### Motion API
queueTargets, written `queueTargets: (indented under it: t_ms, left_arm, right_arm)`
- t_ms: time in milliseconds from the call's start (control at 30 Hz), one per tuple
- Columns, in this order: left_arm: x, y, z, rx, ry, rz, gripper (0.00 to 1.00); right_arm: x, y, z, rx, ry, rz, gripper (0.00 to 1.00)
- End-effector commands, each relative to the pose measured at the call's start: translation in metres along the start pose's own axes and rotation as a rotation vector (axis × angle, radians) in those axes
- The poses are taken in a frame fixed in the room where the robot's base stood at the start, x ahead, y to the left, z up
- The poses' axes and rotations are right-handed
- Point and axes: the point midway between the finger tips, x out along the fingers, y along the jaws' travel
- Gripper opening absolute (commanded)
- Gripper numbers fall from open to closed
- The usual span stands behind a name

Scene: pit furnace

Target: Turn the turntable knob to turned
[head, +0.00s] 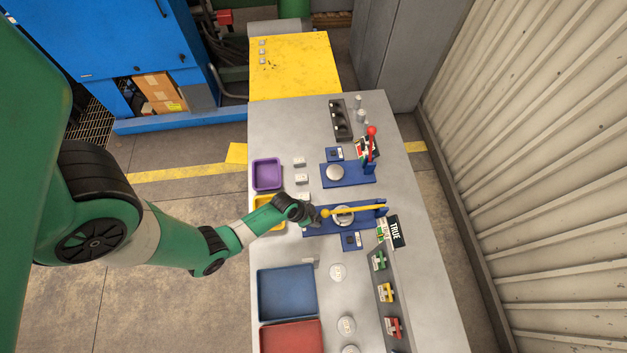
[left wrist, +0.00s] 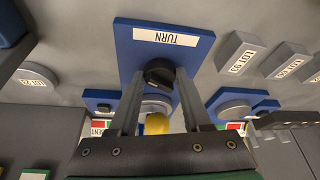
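The black turntable knob (left wrist: 160,72) sits on a blue base (left wrist: 128,45) with an upside-down TURN label (left wrist: 166,37). My left gripper (left wrist: 161,80) is open, its two fingers on either side of the knob; I cannot tell whether they touch it. In the head view my left gripper (head: 315,216) is at the left end of the blue base (head: 367,224), covering the knob. A round silver disc (head: 343,215) and a yellow-ended lever (head: 350,211) are on this base. My right gripper is not in view.
Another blue base (head: 360,172) with a red-knobbed lever (head: 371,140) stands behind. Purple (head: 267,188), yellow (head: 258,224), blue (head: 264,292) and red (head: 290,338) trays line the table's left side. A black TRUE sign (head: 397,231) stands at the right.

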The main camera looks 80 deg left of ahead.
Motion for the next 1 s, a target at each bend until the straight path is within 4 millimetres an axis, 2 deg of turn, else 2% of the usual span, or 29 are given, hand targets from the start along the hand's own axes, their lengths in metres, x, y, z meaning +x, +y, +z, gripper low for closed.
queueTargets:
  t_ms: [33,167,433,533,667,833,1000]
  left_arm:
    - [0.0,0.0,0.0,0.003,0.0,-0.001,0.55]
    - [0.0,0.0,0.0,0.002,0.0,-0.001,0.78]
    - [-0.001,0.0,0.0,0.001,0.0,-0.001,0.78]
    - [-0.007,0.0,0.0,0.0,0.0,-0.001,0.78]
    - [-0.031,0.0,-0.001,0.0,0.001,-0.001,0.78]
    - [-0.079,0.0,-0.004,-0.001,-0.001,-0.001,0.78]
    - [-0.107,0.0,-0.003,-0.001,-0.001,0.0,0.78]
  right_arm:
    - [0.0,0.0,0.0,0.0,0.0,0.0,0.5]
    - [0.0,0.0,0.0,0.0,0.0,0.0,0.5]
    - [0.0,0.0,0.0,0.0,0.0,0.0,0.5]
    - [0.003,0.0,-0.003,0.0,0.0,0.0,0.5]
    - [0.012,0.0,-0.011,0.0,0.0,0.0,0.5]
    - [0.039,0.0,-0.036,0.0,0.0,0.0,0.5]
    - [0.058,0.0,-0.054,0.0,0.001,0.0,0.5]
